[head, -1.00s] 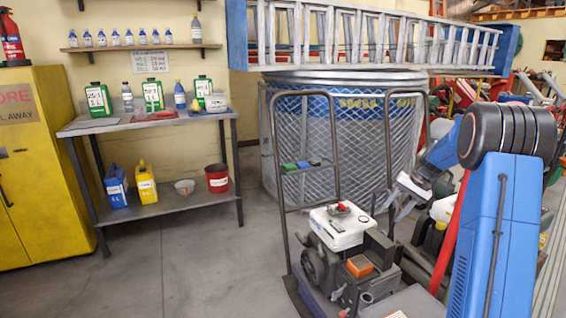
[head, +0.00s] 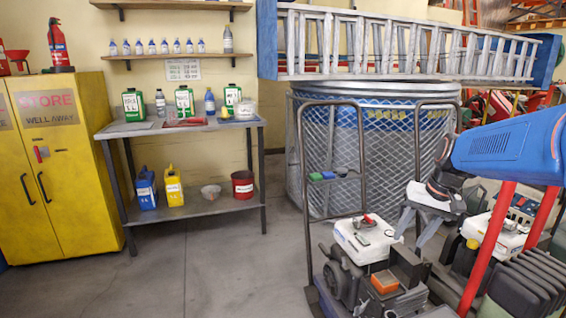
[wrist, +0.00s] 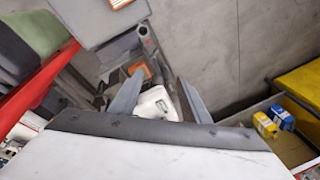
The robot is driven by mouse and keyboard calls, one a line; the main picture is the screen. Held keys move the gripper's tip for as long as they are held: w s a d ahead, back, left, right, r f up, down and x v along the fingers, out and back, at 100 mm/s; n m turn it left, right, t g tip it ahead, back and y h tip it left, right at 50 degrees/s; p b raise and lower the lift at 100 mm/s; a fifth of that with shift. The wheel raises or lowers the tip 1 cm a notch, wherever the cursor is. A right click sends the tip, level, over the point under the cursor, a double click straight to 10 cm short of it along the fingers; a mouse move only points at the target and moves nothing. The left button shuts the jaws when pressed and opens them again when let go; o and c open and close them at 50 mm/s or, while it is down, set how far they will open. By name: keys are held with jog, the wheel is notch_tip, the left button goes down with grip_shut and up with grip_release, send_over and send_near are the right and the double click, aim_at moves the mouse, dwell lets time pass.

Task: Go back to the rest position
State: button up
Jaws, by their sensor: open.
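My gripper (head: 412,228) points downward in the head view, at the right of the cart with the white-topped engine (head: 365,238). In the wrist view the two grey fingers of my gripper (wrist: 158,88) stand apart, with nothing held between them. The white engine top (wrist: 156,103) shows beyond and between the fingers, with an orange part beside it. I cannot tell the exact height of the fingers over the cart.
A tall cart handle (head: 307,180) rises left of the gripper. A mesh cage (head: 330,150) stands behind, under a ladder (head: 410,45). More machines and a red bar (head: 488,250) crowd the right. A metal bench (head: 195,208) and yellow cabinet (head: 60,170) stand left; floor before them is clear.

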jog(key=s+a+f+n+t+h, duration=0.1)
jog(key=s+a+f, duration=0.1)
jog(key=s, duration=1)
jog(key=s+a+f+n+t+h, duration=0.1)
jog(key=s+a+f+n, duration=0.1)
jog(key=s, duration=1)
jog(key=shift+s+a+t, duration=0.3)
jog(key=shift+s+a, duration=0.1)
jog(key=shift+a, duration=0.5)
jog(key=shift+c, duration=0.6)
